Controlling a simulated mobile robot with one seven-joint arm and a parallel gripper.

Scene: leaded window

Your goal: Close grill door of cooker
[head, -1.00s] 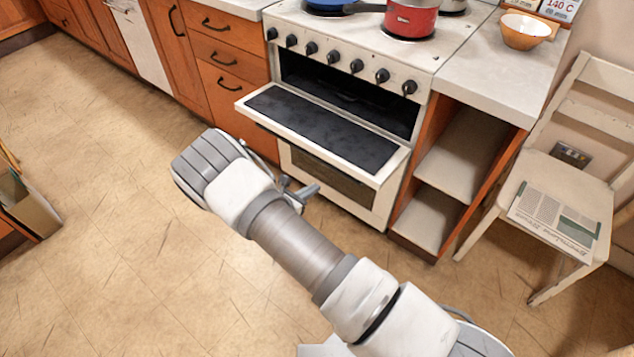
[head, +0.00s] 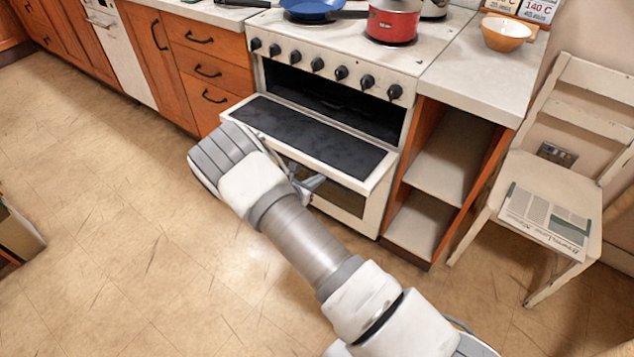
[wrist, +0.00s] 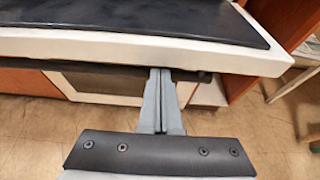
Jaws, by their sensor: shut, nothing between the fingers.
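The cooker (head: 345,52) stands against the counters with its grill door (head: 312,135) folded down, open and roughly level, its dark inner face up. The dark grill opening (head: 335,100) shows above it. In the head view my gripper (head: 312,184) is low in front of the door, partly hidden by my arm. In the wrist view my gripper (wrist: 160,74) is shut and empty, its tips at the lower side of the door's pale front edge (wrist: 150,48). I cannot tell whether they touch it. A dark bar, perhaps a handle, runs under the edge by the tips.
A lower oven door (head: 340,195) is shut below. A red pot (head: 392,22) and blue pan (head: 312,10) sit on top. Open shelves (head: 440,165) and a chair with a newspaper (head: 548,215) stand at right.

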